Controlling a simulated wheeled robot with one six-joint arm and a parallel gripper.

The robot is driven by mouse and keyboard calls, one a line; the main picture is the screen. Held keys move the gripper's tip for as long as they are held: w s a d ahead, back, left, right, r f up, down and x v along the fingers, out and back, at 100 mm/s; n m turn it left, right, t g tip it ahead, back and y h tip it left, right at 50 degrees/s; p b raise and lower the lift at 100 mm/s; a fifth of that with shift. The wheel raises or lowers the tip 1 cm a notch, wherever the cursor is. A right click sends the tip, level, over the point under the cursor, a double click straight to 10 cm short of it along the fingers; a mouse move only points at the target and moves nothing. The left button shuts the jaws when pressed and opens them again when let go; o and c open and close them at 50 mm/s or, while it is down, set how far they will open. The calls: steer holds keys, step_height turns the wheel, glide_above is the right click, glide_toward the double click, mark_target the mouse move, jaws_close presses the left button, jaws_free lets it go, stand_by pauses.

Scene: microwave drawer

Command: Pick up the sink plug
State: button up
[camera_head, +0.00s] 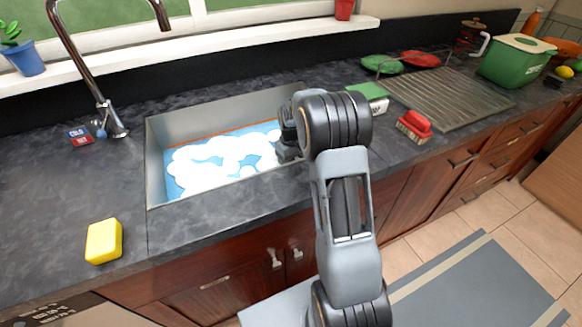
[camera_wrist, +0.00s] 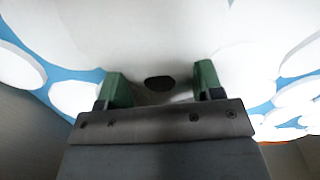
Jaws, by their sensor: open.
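My gripper (camera_wrist: 161,80) is open, with its two green fingertips apart over the white foam. A small dark oval (camera_wrist: 159,84) shows between the fingertips in the wrist view, partly ringed by foam. It may be the sink plug, but too little of it shows to be sure. The fingers are not closed on it. In the head view, my arm reaches over the right end of the sink (camera_head: 154,160), and the arm hides the fingertips and the plug. The sink holds blue water with white foam (camera_head: 215,160).
A curved tap (camera_head: 84,70) stands behind the sink's left end. A yellow sponge (camera_head: 104,241) lies on the counter at front left. A green and white block (camera_head: 370,97), a red brush (camera_head: 414,126) and a drying rack (camera_head: 450,97) lie to the right.

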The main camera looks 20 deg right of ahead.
steer(key=shift+c, duration=0.3)
steer(key=c, duration=0.9)
steer(key=shift+r, duration=0.1)
